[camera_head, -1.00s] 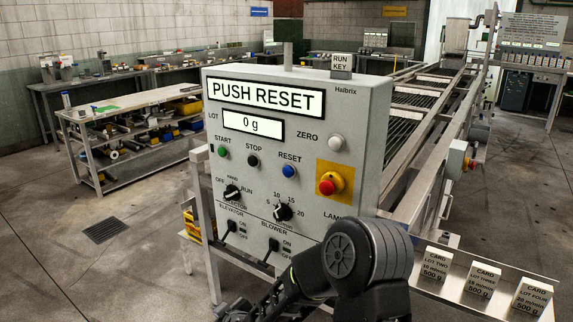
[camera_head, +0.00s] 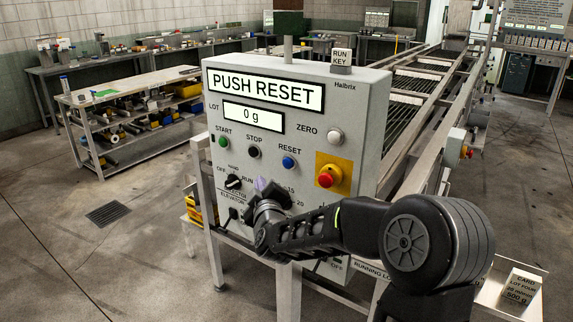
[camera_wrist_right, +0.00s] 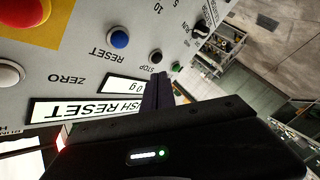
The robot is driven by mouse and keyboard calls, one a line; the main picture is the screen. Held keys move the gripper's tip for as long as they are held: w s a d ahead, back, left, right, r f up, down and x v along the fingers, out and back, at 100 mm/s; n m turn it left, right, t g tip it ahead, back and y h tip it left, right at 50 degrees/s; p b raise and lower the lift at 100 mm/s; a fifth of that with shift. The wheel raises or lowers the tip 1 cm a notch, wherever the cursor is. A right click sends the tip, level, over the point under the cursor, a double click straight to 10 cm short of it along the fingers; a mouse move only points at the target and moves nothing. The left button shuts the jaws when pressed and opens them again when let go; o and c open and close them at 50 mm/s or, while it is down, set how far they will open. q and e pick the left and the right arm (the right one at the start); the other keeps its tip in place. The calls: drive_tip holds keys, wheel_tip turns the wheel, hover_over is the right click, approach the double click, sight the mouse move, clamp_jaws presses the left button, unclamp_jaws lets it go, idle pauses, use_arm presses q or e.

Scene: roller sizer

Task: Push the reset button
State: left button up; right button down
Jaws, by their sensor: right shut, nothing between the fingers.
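The blue reset button (camera_head: 288,162) sits on the front of the grey control panel (camera_head: 350,110), under the label RESET. It also shows in the right wrist view (camera_wrist_right: 119,38), upside down. The panel display (camera_head: 265,90) reads PUSH RESET. My right gripper (camera_head: 262,186) is in front of the panel, below and left of the blue button, with its fingers shut and empty. In the right wrist view its closed fingers (camera_wrist_right: 156,92) point toward the panel and are apart from the button. The gripper hides part of the lower dials and switches. My left gripper is not in view.
Close to the blue button are a black stop button (camera_head: 254,152), a green start button (camera_head: 223,142), a white zero button (camera_head: 335,136) and a red emergency button (camera_head: 327,180) on a yellow plate.

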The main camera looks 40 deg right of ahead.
drive_tip(key=b, duration=0.2)
approach(282, 163)
drive_tip(key=w, duration=0.3)
drive_tip(key=w+d, duration=0.1)
drive_tip(key=w, duration=0.1)
drive_tip(key=shift+d+f, duration=0.1)
drive_tip(key=shift+f, duration=0.2)
drive_tip(key=shift+d, duration=0.15)
idle(1.7)
drive_tip(key=shift+w+d, duration=0.15)
drive_tip(key=shift+d, duration=0.05)
drive_tip(key=shift+w+d+b, duration=0.15)
drive_tip(key=shift+d+b, duration=0.4)
idle(0.7)
drive_tip(key=shift+a, duration=0.1)
drive_tip(key=shift+s+a, duration=0.3)
drive_tip(key=shift+a, duration=0.5)
